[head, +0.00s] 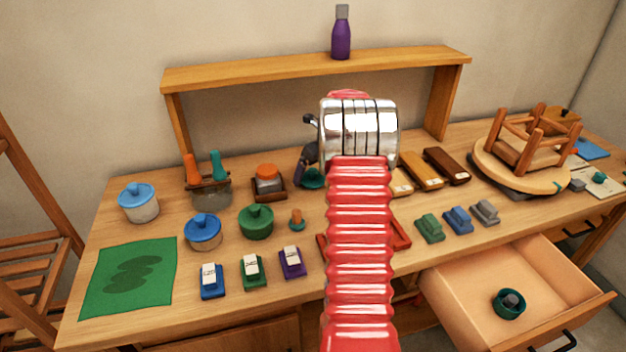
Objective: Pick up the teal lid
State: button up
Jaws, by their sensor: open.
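A teal lid-like piece (313,179) lies on the workbench (190,292), just left of my arm and partly hidden behind it. My gripper (305,155) shows as dark parts poking out left of the arm's silver joint, close above this teal piece. It is open, and I see nothing held in it. Much of it is hidden by my red arm, and I cannot tell whether it touches the teal piece. Another round teal piece with a grey centre (509,303) lies in the open drawer (465,277).
Close left of my gripper is an orange-topped jar in a wooden holder (267,183). Blue pots (203,232) and a green pot (256,222) stand further left. A shelf (300,68) with a purple bottle (341,35) spans behind. An upturned stool (525,140) is at right.

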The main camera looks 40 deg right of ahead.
jog(key=shift+w+f, duration=0.2)
jog(key=shift+f, duration=0.25)
jog(key=c, duration=1.1)
